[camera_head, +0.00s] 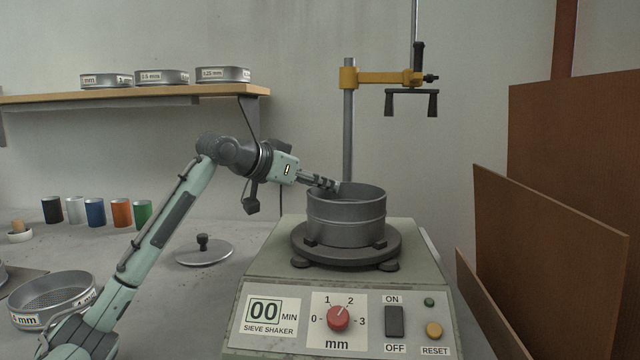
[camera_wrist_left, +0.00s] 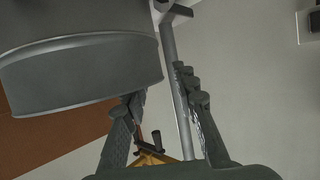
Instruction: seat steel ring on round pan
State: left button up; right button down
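The steel ring (camera_head: 347,207) sits as the upper band of a grey stack, on top of the round pan (camera_head: 346,234). The stack looks level, with a thin seam between the two. It stands on the shaker's dark round plate (camera_head: 301,249). My left gripper (camera_head: 330,185) is at the upper left edge of the ring's rim. In the left wrist view its fingers (camera_wrist_left: 158,88) are spread with an empty gap between them, and the stack's curved wall (camera_wrist_left: 85,75) is beside one fingertip. I cannot tell whether that finger touches it. My right gripper is in neither view.
A pole (camera_head: 348,140) with a yellow clamp arm (camera_head: 383,77) and black bracket rises behind the stack. A lid (camera_head: 205,254), a mesh sieve (camera_head: 52,298) and several coloured cups are at left. Brown boards (camera_head: 540,255) stand at right.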

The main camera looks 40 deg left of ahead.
pick_arm(q)
jog(key=v, duration=1.2)
dwell(0.6)
